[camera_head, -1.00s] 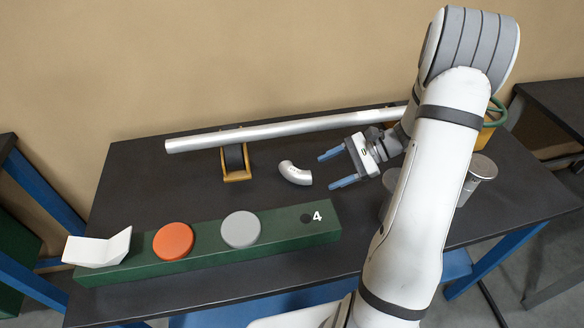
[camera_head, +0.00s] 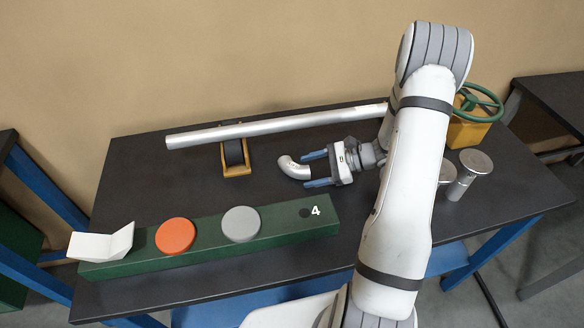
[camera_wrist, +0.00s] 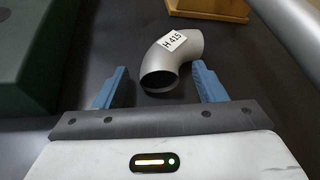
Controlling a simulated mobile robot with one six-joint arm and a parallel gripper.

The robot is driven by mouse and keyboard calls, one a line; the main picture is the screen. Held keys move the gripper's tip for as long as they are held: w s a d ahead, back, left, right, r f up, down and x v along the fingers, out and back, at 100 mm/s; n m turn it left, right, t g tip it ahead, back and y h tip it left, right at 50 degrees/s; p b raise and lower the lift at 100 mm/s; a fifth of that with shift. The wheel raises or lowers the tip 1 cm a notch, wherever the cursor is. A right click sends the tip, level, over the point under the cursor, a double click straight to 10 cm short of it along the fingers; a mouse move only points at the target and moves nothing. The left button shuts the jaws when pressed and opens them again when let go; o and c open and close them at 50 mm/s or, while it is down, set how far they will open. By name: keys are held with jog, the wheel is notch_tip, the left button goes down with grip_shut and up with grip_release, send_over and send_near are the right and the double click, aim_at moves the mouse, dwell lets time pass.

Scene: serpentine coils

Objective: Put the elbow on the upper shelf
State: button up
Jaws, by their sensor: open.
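The elbow (camera_head: 290,166) is a short, silver bent pipe lying on the dark table top (camera_head: 130,185). In the wrist view the elbow (camera_wrist: 174,56) carries a white label reading "H 415", and its round open end faces my gripper. My gripper (camera_head: 317,168) is open, with its blue fingers pointing left at the elbow. In the wrist view the elbow's near end lies between and just ahead of the fingertips (camera_wrist: 158,80), with gaps on both sides. No upper shelf can be made out in these views.
A long silver pipe (camera_head: 270,127) lies behind, over a yellow roller stand (camera_head: 235,158). In front is a green block (camera_head: 205,240) bearing an orange disc (camera_head: 175,236), a grey disc (camera_head: 241,224) and a white angled piece (camera_head: 100,243). A yellow valve box (camera_head: 467,133) and silver cylinders (camera_head: 470,170) stand right.

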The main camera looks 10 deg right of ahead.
jog(key=c, duration=1.2)
jog(key=shift+c, duration=0.2)
